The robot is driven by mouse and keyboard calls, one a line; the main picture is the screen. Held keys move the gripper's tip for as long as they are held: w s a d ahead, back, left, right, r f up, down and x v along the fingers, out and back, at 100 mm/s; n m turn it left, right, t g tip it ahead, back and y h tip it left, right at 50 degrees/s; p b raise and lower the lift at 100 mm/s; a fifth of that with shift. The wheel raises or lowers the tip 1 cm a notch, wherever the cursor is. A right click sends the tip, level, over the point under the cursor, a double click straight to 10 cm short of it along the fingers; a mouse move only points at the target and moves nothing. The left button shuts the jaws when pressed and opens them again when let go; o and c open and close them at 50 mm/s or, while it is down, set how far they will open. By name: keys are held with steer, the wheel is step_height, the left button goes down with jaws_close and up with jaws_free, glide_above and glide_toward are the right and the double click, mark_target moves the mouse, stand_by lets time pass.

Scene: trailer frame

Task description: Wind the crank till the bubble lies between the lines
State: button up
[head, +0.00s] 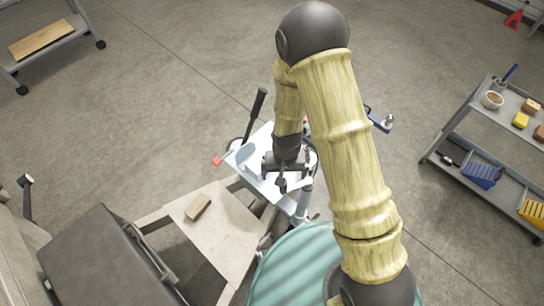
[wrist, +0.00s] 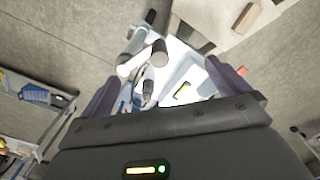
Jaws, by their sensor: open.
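My gripper (head: 283,180) hangs over a pale plate (head: 246,160) at the front of the trailer frame. In the wrist view my gripper (wrist: 167,86) is open, with its dark fingers on either side. A small yellow-green vial (wrist: 183,90) lies on the plate between the fingers. I cannot make out its bubble or lines. A grey grip-like part (wrist: 147,90), possibly the crank handle, shows left of the vial; I cannot tell whether anything touches it. A grey jack post (head: 303,197) stands beside the gripper. My arm and gripper hide part of the assembly.
A black-handled lever (head: 258,103) sticks up by the plate. A wooden block (head: 198,207) lies on the frame's deck. A dark box (head: 105,262) is at lower left, a teal ribbed tank (head: 295,270) below. A shelf cart (head: 475,140) stands at right.

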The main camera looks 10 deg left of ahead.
step_height(320, 180, down, 8)
steer(key=b, duration=0.5)
steer(key=shift+r+b, duration=0.1)
steer(key=shift+b, duration=0.2)
jaws_close()
stand_by(0.3)
steer(key=shift+w, duration=0.15)
stand_by(0.7)
